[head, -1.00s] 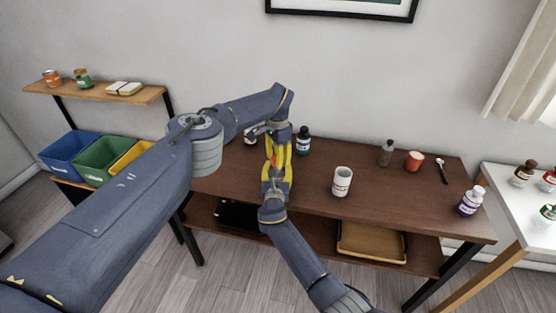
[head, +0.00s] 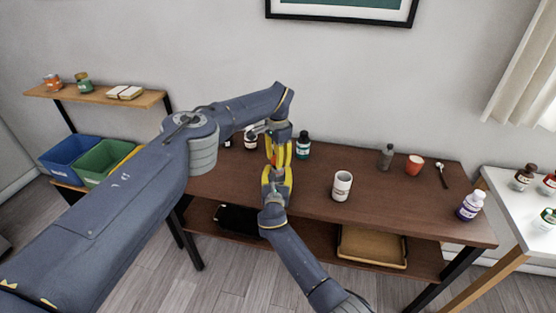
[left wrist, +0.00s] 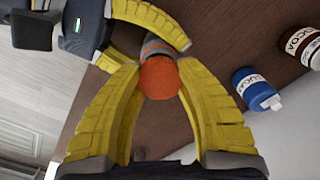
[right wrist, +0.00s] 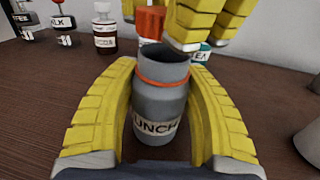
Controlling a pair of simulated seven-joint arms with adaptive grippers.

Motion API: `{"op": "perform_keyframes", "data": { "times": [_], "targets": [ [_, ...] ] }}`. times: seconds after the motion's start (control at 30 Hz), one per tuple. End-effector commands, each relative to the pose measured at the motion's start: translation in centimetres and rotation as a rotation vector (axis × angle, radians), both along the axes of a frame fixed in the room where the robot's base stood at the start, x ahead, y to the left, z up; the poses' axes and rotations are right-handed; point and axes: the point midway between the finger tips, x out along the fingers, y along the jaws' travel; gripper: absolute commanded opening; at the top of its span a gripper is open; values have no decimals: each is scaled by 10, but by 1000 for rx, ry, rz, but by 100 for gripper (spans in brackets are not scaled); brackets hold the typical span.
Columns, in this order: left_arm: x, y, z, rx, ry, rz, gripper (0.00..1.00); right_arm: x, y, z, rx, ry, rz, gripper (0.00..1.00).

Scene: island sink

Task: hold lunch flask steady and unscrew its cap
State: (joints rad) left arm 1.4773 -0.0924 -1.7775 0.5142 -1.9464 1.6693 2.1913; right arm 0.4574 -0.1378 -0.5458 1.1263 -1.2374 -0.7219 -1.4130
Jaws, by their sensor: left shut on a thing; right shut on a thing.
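The lunch flask (right wrist: 160,110) is a grey bottle with an orange ring below its neck and a "LUNCH" label. It stands upright between the fingers of my right gripper (right wrist: 163,95), which is shut on its body. Its orange cap (right wrist: 150,22) shows above and behind the flask's mouth, apart from it. My left gripper (left wrist: 160,72) is shut on the cap (left wrist: 160,79), with the grey flask (left wrist: 155,46) partly hidden beyond it. In the head view my left gripper (head: 279,148) is above my right gripper (head: 277,182), and the flask is mostly hidden.
A cocoa bottle (right wrist: 104,38) and other bottles stand behind. The table between is clear.

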Motion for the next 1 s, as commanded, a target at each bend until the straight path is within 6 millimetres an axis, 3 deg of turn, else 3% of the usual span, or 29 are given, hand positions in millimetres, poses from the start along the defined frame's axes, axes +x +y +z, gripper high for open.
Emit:
{"op": "perform_keyframes", "data": {
  "times": [0.33,0.6,0.63,0.87,1.0],
  "targets": [
    [0,0,33,-1,0,0,0,-1,0,-5,-1,7,0,0],
    [0,0,37,0,1,1,0,-2,0,-5,-1,7,0,0],
    [0,0,37,0,0,1,0,-2,0,-5,-1,7,0,47],
    [0,0,37,0,0,0,0,-1,0,-3,0,4,0,74],
    [0,0,37,0,0,0,0,-1,0,-2,0,3,0,76]
  ]
}}
